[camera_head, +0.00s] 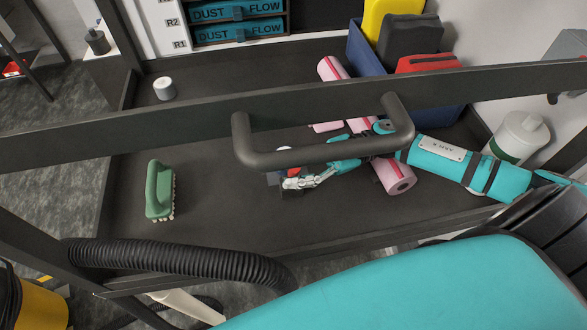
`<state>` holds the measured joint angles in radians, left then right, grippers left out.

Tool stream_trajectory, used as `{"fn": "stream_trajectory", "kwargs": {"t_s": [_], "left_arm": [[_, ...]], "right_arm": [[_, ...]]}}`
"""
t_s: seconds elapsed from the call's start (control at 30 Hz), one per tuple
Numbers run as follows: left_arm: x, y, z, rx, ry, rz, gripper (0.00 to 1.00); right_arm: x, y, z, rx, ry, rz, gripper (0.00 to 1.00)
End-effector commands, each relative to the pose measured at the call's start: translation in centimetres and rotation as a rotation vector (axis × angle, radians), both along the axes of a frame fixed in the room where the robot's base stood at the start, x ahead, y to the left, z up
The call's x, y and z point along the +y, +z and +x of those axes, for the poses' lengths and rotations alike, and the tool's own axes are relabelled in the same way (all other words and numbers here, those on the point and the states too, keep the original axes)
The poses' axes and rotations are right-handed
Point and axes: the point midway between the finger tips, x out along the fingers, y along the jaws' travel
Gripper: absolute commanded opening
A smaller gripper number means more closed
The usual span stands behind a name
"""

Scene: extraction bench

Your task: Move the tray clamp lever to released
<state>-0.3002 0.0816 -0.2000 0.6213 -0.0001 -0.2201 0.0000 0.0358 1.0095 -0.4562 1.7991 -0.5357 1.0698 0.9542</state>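My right arm reaches in from the right, and its gripper (300,181) is low over the dark bench surface, behind the black handle bar. Its silver fingertips are at a small dark block with a red and blue part (293,172). This may be the tray clamp with its lever, but I cannot tell for sure, nor which position it is in. The handle bar and the fingers hide much of it. I cannot tell whether the fingers touch it or close on it. My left gripper is not in view.
A black handle (320,154) on a dark rail crosses in front of the gripper. Pink rolls (394,177) lie beside my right arm. A green brush (160,190) stands left, a white cup (164,88) back left, a blue bin (365,52) behind.

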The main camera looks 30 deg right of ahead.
Motion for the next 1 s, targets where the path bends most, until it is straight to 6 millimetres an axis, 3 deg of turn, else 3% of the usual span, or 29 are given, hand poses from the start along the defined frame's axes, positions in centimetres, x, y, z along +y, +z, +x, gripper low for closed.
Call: {"fn": "stream_trajectory", "kwargs": {"t_s": [0.13, 1.0], "left_arm": [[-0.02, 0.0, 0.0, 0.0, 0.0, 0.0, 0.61], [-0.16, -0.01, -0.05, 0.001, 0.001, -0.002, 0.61]], "right_arm": [[-0.03, -0.03, -0.03, 0.0, 0.001, 0.0, 0.0], [-0.22, -0.1, 0.04, 0.0, -0.002, -0.005, 0.0]]}}
